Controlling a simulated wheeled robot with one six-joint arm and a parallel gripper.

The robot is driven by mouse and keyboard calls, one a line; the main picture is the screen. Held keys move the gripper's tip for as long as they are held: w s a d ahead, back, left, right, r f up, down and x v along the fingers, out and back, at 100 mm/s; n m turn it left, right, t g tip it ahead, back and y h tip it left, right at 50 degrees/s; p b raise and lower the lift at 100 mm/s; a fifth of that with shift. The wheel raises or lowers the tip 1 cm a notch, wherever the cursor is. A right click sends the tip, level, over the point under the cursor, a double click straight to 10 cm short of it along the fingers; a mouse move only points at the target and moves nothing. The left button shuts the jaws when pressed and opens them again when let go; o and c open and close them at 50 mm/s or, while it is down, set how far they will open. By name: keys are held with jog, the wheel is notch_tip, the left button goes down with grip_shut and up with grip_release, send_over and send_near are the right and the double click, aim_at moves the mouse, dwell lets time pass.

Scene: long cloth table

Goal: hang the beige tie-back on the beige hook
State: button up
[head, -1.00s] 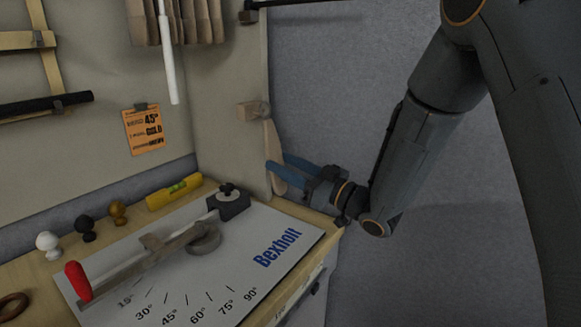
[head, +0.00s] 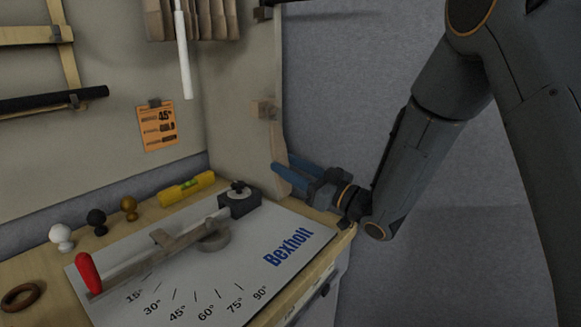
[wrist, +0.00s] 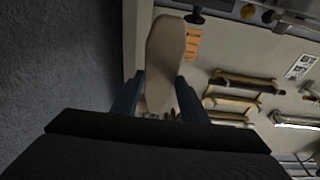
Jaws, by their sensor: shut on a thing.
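The beige tie-back (wrist: 166,45) is a pale strap with a rounded far end. In the wrist view it stands out between the two blue fingers of my gripper (wrist: 160,92), which is shut on it. In the head view my gripper (head: 282,164) is at the right edge of the upright panel, and a narrow pale strip of the tie-back (head: 278,148) shows above the fingers. A beige block that looks like the hook (head: 263,110) sits on the panel edge just above. Whether the tie-back touches it cannot be told.
Below is a wooden bench with a white Bexholt angle board (head: 300,222) and a red-handled arm. A yellow level (head: 187,188) and several knobs stand along the back. An orange card (head: 157,126) hangs on the panel.

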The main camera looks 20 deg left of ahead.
dwell(0.3)
jog(key=o, duration=1.1)
